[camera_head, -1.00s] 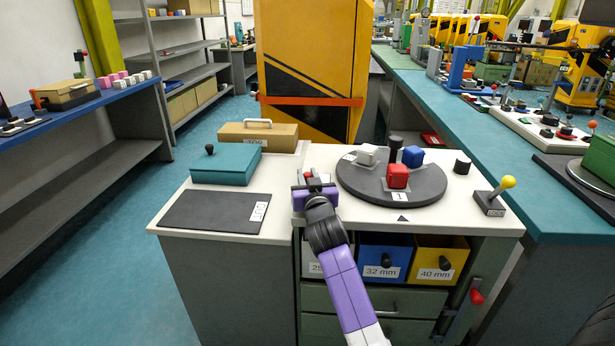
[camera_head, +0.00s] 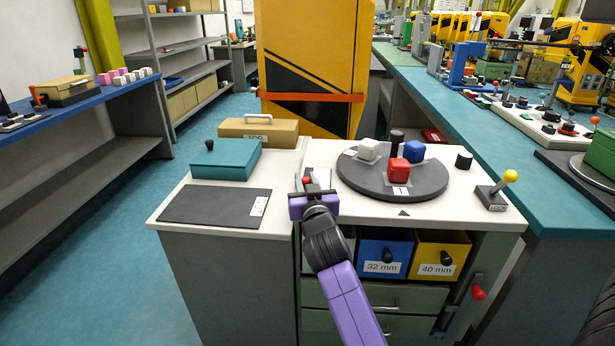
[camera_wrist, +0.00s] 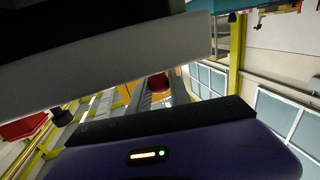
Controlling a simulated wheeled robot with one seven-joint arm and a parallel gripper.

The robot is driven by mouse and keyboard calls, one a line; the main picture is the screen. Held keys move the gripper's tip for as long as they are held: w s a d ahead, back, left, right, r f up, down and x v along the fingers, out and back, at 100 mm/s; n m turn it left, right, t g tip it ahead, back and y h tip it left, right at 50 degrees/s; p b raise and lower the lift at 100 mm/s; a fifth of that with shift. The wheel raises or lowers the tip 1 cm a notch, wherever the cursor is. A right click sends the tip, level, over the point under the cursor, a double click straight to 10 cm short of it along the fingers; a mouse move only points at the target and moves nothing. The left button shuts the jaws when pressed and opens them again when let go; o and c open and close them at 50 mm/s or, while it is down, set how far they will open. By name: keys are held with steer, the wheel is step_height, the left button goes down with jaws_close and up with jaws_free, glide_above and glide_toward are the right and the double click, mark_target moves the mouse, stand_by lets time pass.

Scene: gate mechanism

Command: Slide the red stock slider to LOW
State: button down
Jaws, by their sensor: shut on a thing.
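The red stock slider's knob (camera_head: 307,180) shows just past my gripper, on the left part of the white worktop. My gripper (camera_head: 308,190) is at the knob, low over the worktop, with its purple body toward me. In the wrist view a dark red knob (camera_wrist: 158,83) sits between the two jaws, and the jaws are shut on it. My gripper hides most of the slider's track and part of the pale label plate (camera_head: 322,176) beside it. I cannot read any LOW mark there.
A grey turntable (camera_head: 430,188) with white, red and blue blocks stands close on the right. A dark mat (camera_head: 205,206) and a teal box (camera_head: 225,164) lie on the left. A yellow-knobbed lever (camera_head: 492,197) stands at the right corner. Blue and yellow drawers (camera_head: 385,240) are below the worktop.

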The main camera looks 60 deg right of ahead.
steer(key=shift+s+a, duration=0.15)
steer(key=shift+a, duration=0.25)
steer(key=c, duration=1.2)
jaws_free()
steer(key=shift+s+a, duration=0.1)
steer(key=v, duration=0.7)
steer(key=shift+s+a+b, duration=0.2)
steer(key=shift+a+b, duration=0.1)
steer(key=shift+b, duration=0.05)
